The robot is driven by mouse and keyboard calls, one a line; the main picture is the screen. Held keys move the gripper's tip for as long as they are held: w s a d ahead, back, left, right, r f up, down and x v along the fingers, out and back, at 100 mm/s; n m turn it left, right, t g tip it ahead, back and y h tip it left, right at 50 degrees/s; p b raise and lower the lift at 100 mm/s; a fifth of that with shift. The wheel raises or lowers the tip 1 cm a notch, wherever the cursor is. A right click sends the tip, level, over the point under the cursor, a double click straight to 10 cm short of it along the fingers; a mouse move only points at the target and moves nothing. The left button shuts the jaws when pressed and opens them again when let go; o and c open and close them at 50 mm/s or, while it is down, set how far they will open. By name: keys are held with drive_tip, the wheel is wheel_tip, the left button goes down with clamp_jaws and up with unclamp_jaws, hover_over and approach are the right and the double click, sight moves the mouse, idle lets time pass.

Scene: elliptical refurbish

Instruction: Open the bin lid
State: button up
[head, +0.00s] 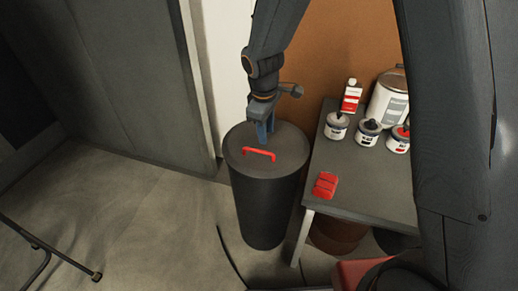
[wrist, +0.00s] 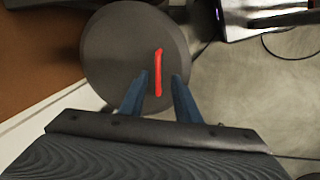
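The bin (head: 265,205) is a dark grey cylinder standing on the floor beside a table. Its round lid (head: 287,136) lies flat on top and is closed. A red handle (head: 259,154) stands up from the lid. My gripper (head: 264,140) points down over the lid, just behind the handle in the head view. In the wrist view the lid (wrist: 115,50) fills the upper middle, and the red handle (wrist: 158,72) shows between the tips of my two blue fingers (wrist: 159,77). The fingers are apart, with a gap on each side of the handle.
A grey table (head: 350,180) stands right of the bin, close to it. It holds a red block (head: 325,186), a red and white bottle (head: 351,97), a large can (head: 388,102) and several small pots. A wall is behind the bin. Open floor (head: 150,220) lies to the left.

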sight(258, 152)
drive_tip(key=shift+n, duration=0.8)
drive_tip(key=shift+w+a+f+p, duration=0.15)
drive_tip(key=shift+w+a+f, duration=0.35)
drive_tip(key=shift+f, duration=1.1)
drive_tip(key=shift+w+a+f+p, duration=0.25)
drive_tip(key=shift+w+f, duration=0.3)
drive_tip(key=shift+f, duration=1.05)
drive_tip(key=shift+w+a+f+p, duration=0.1)
drive_tip(key=shift+w+a+f, duration=0.4)
drive_tip(key=shift+f, duration=1.1)
drive_tip(key=shift+d, duration=0.1)
clamp_jaws()
